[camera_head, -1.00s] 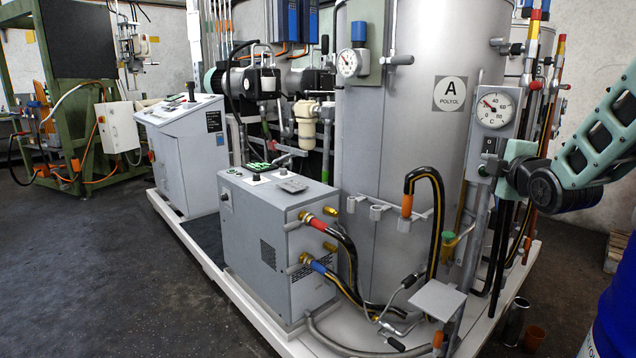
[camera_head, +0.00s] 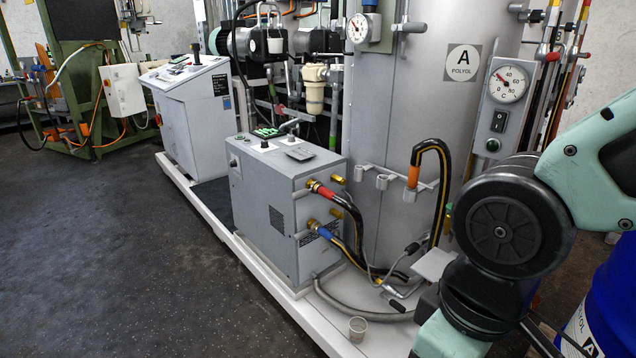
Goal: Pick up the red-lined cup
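A small pale cup (camera_head: 358,329) stands upright near the front edge of the white platform, at the bottom middle of the head view. Its opening shows, but it is too small to tell whether the lining is red. No clearly red-lined cup shows. My arm fills the right side, with a large black joint and pale green links running down past the bottom edge.
The white platform (camera_head: 262,285) carries a grey pump box (camera_head: 262,215) with hoses, a tall polyol tank (camera_head: 415,110) and a control console (camera_head: 188,115). A blue drum (camera_head: 600,310) stands at the lower right. The dark floor (camera_head: 110,260) at left is clear.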

